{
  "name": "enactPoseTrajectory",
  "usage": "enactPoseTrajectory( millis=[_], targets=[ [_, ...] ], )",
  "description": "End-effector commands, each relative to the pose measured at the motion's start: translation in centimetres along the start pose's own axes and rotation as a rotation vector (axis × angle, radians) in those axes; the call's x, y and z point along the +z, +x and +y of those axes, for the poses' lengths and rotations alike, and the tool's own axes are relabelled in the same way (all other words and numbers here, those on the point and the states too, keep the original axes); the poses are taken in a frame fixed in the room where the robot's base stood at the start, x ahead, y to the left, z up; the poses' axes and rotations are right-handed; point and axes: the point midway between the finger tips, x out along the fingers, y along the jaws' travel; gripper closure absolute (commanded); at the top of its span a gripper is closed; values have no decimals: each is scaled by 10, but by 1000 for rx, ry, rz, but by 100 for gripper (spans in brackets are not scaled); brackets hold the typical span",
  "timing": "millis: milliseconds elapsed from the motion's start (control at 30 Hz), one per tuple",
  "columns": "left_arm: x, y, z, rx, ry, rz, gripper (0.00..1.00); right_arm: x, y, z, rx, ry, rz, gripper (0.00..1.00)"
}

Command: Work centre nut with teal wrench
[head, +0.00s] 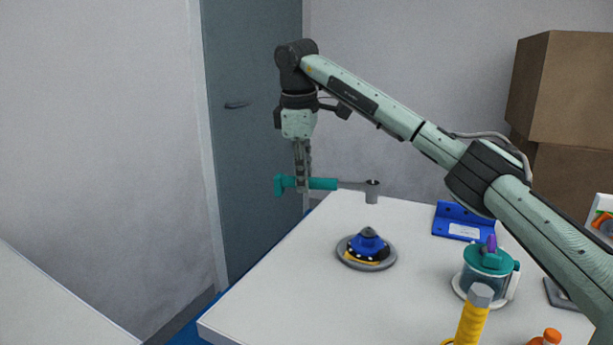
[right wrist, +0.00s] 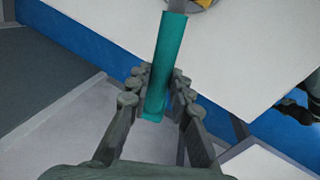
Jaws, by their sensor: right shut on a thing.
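The teal wrench (head: 323,184) is held level by my right gripper (head: 302,187), which is shut on its teal handle. Its grey shaft and socket end (head: 372,192) point right, raised above the table's far left edge. The handle also shows between the fingers of my right gripper (right wrist: 154,92) in the right wrist view (right wrist: 166,60). The blue hub (head: 367,243) sits on a round grey base (head: 353,262) on the table, below the socket and apart from it. It has a small dark tip on top, likely the centre nut. My left gripper is not in view.
On the white table (head: 290,290) stand a teal-lidded jar (head: 487,268), a blue bracket (head: 460,222), a yellow-handled tool (head: 472,318) and an orange-topped item (head: 546,338). Cardboard boxes (head: 565,90) are stacked behind at right. The table's left part is clear.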

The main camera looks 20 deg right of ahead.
Motion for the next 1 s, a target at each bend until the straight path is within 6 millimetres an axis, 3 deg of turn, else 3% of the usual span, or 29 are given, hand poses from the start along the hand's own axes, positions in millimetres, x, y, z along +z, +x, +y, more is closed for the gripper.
enactPoseTrajectory(
  millis=[467,1000],
  targets=[
    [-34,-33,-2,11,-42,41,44,10,-2,-11,2,-113,27,100],
    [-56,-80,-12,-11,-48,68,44,36,-7,-42,4,-420,93,100]
  ],
)
